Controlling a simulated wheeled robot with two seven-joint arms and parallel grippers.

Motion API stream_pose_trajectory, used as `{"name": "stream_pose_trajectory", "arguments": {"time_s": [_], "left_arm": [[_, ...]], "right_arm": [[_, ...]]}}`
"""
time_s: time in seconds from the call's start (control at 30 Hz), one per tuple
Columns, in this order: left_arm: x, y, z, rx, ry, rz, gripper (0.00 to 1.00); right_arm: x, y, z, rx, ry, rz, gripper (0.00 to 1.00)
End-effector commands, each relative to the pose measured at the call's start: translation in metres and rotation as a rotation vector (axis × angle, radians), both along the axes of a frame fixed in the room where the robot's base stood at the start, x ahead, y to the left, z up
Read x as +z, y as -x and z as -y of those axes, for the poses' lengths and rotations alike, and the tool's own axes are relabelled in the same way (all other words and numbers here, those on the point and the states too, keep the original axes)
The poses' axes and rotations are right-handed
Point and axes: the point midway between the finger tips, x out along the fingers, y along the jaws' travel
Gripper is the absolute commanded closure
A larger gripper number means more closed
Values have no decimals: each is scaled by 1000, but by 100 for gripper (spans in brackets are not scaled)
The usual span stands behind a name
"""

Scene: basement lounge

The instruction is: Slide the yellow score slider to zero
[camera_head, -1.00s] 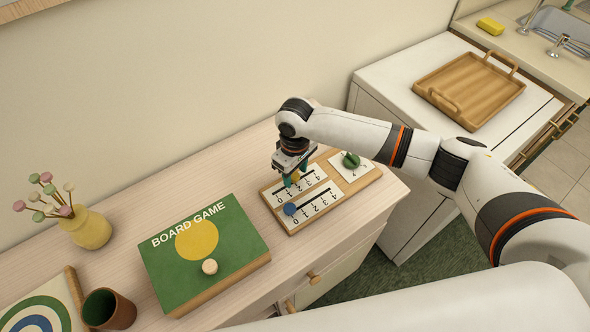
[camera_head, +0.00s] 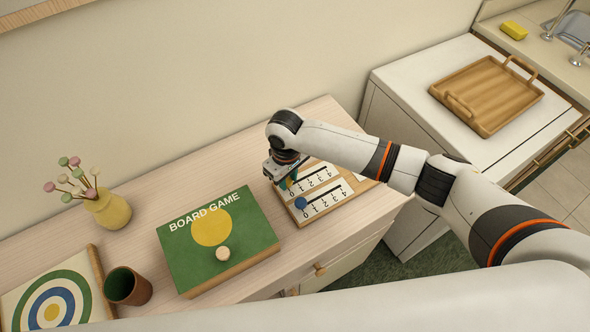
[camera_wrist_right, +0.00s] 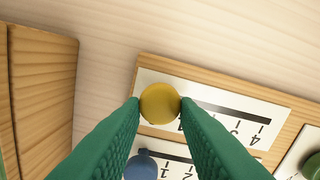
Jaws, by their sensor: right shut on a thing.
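The score board (camera_head: 343,200) is a wooden plate with white numbered strips on the dresser. My right gripper (camera_wrist_right: 160,104) is shut on the yellow score slider (camera_wrist_right: 160,102), a round knob gripped between two green fingers. In the right wrist view the slider sits at the left, low-number end of its dark slot, with the slot running away right past 3 and 4. No slot shows left of the knob, and its zero mark is not visible there. In the head view my right gripper (camera_head: 284,181) is over the board's left end. My left gripper is not in view.
A blue slider (camera_head: 301,203) stands near the low end of the neighbouring strip, close to my fingers. A green knob (camera_wrist_right: 312,166) is at the board's right. A green board game box (camera_head: 218,240) lies left of the board. A wooden tray (camera_head: 487,94) is on the white counter.

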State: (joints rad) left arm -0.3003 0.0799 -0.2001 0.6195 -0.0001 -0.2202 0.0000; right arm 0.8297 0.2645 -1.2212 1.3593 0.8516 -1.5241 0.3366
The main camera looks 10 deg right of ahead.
Motion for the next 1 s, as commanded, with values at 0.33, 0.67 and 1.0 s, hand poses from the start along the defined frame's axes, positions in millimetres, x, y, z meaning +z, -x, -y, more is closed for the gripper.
{"name": "stream_pose_trajectory", "arguments": {"time_s": [0.33, 0.67, 1.0], "left_arm": [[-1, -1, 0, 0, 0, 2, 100], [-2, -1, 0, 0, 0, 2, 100], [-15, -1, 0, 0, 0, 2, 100]], "right_arm": [[0, 1, -4, 5, -10, 0, 50], [6, 0, -3, 4, -8, 1, 50], [71, 0, -4, 5, -10, 5, 50]]}}
